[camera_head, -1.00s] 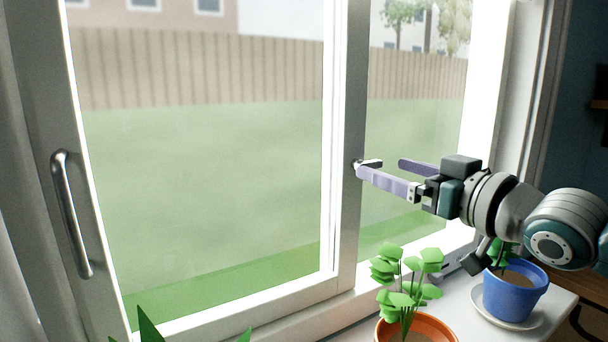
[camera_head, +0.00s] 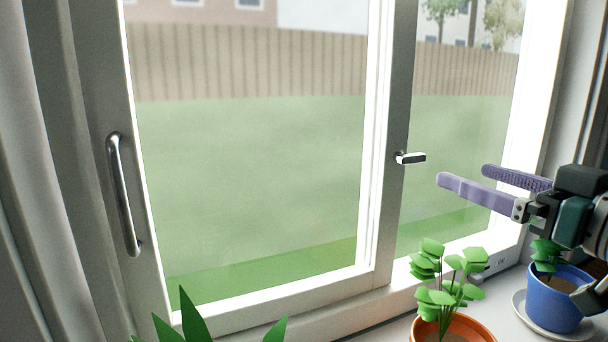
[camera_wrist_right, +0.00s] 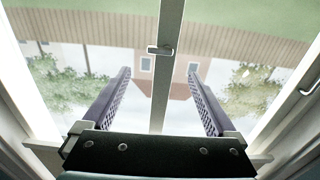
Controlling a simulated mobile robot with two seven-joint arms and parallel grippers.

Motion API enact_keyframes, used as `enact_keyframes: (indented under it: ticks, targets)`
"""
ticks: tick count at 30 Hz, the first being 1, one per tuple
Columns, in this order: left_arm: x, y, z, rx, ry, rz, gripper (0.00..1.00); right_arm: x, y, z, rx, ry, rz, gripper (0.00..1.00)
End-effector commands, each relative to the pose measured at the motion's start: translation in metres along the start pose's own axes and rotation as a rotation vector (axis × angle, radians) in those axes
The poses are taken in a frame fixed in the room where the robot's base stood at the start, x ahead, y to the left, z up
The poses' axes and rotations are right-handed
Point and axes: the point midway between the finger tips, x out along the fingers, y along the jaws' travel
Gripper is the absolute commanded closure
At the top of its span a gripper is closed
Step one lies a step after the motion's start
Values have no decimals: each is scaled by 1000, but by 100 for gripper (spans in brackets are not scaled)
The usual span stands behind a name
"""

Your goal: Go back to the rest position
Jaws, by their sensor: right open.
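My right gripper (camera_head: 462,174) is at the right of the head view, in front of the window. Its two purple fingers are apart with nothing between them. The small window latch (camera_head: 410,158) sticks out sideways from the window's middle post, to the left of the fingertips and apart from them. In the right wrist view the open fingers (camera_wrist_right: 158,72) point toward the window, and the latch (camera_wrist_right: 160,50) shows beyond them on the post. My left gripper is not in view.
A plant in an orange pot (camera_head: 452,330) and a plant in a blue pot (camera_head: 553,300) stand on the sill below my right arm. A long metal handle (camera_head: 122,195) is on the left frame. Green leaves (camera_head: 196,322) rise at the bottom.

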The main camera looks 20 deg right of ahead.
Motion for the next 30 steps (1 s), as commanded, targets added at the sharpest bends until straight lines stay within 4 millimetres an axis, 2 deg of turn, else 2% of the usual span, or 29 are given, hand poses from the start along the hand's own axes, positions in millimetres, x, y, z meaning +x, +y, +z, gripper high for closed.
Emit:
enact_keyframes:
  ticks: [4, 8, 11, 13, 15, 19, 24, 27, 30]
  targets:
    - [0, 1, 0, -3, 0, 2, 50, -1, -4, 7, 0, -25, 2, 7]
    - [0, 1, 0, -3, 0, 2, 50, -13, -28, 47, -2, -185, 12, 7]
    - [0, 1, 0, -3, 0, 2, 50, -38, -61, 94, -14, -405, 16, 7]
    - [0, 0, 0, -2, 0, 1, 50, -64, -85, 123, -30, -575, 12, 7]
    - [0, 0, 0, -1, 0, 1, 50, -93, -107, 143, -44, -730, 4, 7]
    - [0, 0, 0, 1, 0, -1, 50, -146, -139, 164, -61, -977, -22, 7]
    - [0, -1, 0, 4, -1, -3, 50, -214, -171, 168, -61, -1251, -68, 7]
    - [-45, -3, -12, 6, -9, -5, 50, -214, -168, 120, -71, -1259, -66, 7]
    - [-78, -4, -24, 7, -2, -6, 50, -214, -167, 87, -71, -1259, -65, 7]
